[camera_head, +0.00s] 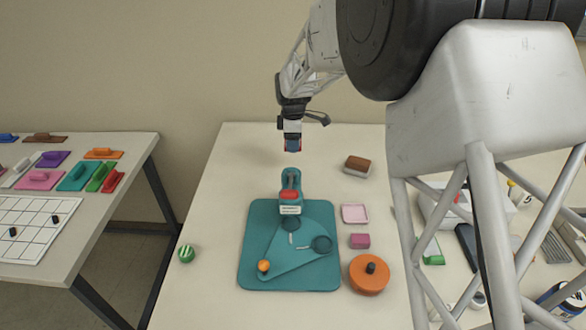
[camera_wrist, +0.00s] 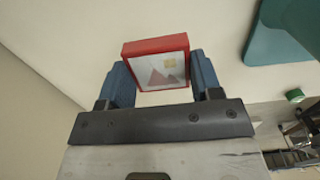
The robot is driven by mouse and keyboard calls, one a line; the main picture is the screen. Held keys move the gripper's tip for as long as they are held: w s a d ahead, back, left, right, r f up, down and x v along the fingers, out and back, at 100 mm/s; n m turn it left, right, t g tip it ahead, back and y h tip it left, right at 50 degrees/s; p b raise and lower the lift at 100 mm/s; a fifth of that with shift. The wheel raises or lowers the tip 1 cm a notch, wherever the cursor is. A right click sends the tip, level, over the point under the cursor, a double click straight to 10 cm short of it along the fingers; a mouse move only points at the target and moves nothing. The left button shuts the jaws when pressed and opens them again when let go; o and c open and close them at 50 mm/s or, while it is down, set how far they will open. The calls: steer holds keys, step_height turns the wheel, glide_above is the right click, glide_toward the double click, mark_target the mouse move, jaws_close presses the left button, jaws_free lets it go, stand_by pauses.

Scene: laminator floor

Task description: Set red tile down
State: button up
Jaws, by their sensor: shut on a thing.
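My gripper (camera_head: 292,145) is over the far part of the white table, beyond the teal device. In the wrist view my gripper (camera_wrist: 162,82) has its two blue fingers shut on the sides of the red tile (camera_wrist: 155,46). The tile has a red rim and a pale face with a mountain picture and a small yellow square. The fingers hold it with the pale table surface behind it. In the head view the tile is too small and too covered by the fingers to make out clearly.
A green striped ball (camera_head: 186,254) lies left. The table's far left is clear.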

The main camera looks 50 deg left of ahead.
steer(key=shift+f, duration=2.95)
steer(key=shift+f, duration=0.1)
steer(key=shift+f, duration=1.75)
steer(key=shift+f, duration=0.15)
steer(key=o, duration=1)
steer(key=shift+c, duration=0.2)
step_height(320, 180, up, 12)
steer(key=shift+r, duration=0.15)
